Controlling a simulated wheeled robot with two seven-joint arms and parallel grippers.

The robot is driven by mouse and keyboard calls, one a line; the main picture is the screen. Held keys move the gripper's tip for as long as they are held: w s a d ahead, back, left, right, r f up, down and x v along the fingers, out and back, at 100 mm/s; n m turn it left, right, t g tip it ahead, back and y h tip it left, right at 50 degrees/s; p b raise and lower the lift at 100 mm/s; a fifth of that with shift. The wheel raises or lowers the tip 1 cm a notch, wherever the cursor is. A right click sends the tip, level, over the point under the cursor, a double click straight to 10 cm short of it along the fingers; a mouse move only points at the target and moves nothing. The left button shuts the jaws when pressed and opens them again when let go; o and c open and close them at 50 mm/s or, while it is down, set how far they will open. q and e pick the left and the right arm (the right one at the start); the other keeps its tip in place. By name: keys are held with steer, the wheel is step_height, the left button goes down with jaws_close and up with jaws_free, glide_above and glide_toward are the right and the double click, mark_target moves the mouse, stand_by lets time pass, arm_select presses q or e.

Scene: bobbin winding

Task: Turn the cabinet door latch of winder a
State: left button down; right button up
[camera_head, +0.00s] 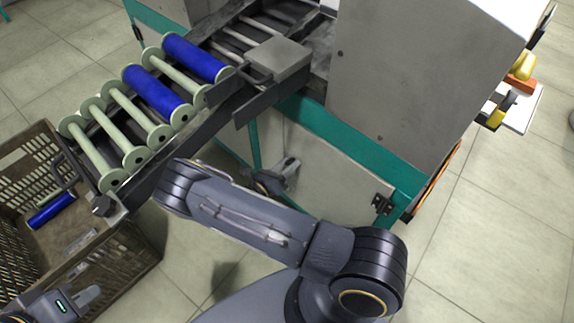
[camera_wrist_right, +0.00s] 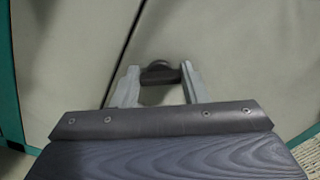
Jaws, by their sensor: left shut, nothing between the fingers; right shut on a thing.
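The cabinet door (camera_head: 325,165) of the winder is a pale panel in a teal frame, below the grey machine housing. In the right wrist view, the dark latch (camera_wrist_right: 159,71) stands out from the pale panel beside a door seam. My right gripper (camera_wrist_right: 160,82) is shut on the latch, with one finger on each side of it. In the head view my right gripper (camera_head: 287,172) is at the door, partly behind my arm, and the latch is hidden there. My left gripper (camera_head: 88,296) is shut and empty at the lower left, near the crate.
A sloping rack (camera_head: 130,115) holds several pale green bobbins and two blue-wound ones. A brown crate (camera_head: 140,262) with a blue bobbin (camera_head: 52,211) inside stands at the left. A door hinge (camera_head: 382,204) shows at right. Tiled floor (camera_head: 490,240) is clear at right.

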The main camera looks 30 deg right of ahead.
steer(key=n, duration=0.5)
steer(key=shift+f+n, duration=0.1)
steer(key=shift+n, duration=0.2)
steer(key=n, duration=0.5)
steer(key=shift+f+n, duration=0.1)
steer(key=shift+n, duration=0.5)
steer(key=o, duration=1)
steer(key=shift+a, duration=0.15)
steer(key=p+v, duration=0.1)
steer(key=v, duration=0.6)
steer(key=shift+s+a, duration=0.1)
steer(key=shift+a, duration=0.15)
